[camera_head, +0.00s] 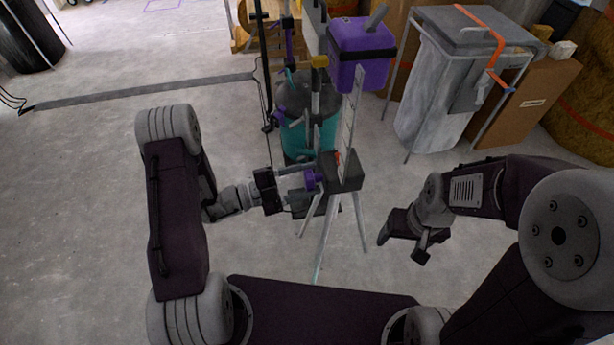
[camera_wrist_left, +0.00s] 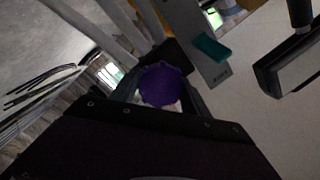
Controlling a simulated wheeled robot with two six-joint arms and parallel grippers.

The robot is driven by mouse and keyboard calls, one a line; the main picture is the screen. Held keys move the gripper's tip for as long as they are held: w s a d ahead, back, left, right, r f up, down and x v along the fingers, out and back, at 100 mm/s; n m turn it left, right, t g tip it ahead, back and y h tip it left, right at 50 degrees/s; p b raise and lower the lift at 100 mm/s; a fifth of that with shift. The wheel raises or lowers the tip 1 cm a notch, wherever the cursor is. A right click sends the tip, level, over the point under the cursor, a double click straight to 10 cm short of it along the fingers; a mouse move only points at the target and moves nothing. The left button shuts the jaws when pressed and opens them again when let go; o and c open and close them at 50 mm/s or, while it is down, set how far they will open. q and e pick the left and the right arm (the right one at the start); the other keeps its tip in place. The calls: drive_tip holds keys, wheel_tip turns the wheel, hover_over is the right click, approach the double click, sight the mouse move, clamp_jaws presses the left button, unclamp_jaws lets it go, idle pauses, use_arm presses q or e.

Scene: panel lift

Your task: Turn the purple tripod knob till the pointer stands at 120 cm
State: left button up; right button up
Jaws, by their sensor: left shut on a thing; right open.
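The purple tripod knob (camera_head: 311,180) sits on the left side of the dark tripod head (camera_head: 343,173). My left gripper (camera_head: 304,181) reaches it from the left and is shut on it. In the left wrist view the knob (camera_wrist_left: 161,84) shows as a scalloped purple disc between the fingers. A pale upright scale (camera_head: 349,115) rises from the head, with a purple box-shaped laser unit (camera_head: 361,52) at its top. A small red pointer (camera_head: 338,157) shows low on the scale; its reading is too small to tell. My right gripper (camera_head: 402,240) is open and empty, right of the tripod.
A teal barrel (camera_head: 322,135) and several upright poles stand close behind the tripod. A grey covered frame (camera_head: 436,95) and cardboard boxes (camera_head: 517,107) stand at the back right. The concrete floor is clear at left.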

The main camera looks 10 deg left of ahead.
use_arm(q)
drive_tip(key=shift+r+m+p, duration=0.2)
drive_tip(key=shift+m+p, duration=0.6)
drive_tip(key=shift+m, duration=0.4)
drive_tip(key=shift+f+m+h+p, duration=0.1)
drive_tip(key=shift+m+h+p, duration=0.2)
drive_tip(key=shift+m+p, duration=0.85)
drive_tip(key=shift+m+b, duration=0.4)
drive_tip(key=shift+m, duration=0.25)
drive_tip(key=o, duration=1.3)
drive_tip(key=shift+o, duration=0.2)
drive_tip(key=shift+a, duration=0.1)
drive_tip(key=p+v, duration=0.1)
drive_tip(key=v, duration=0.8)
drive_tip(key=shift+p, duration=0.4)
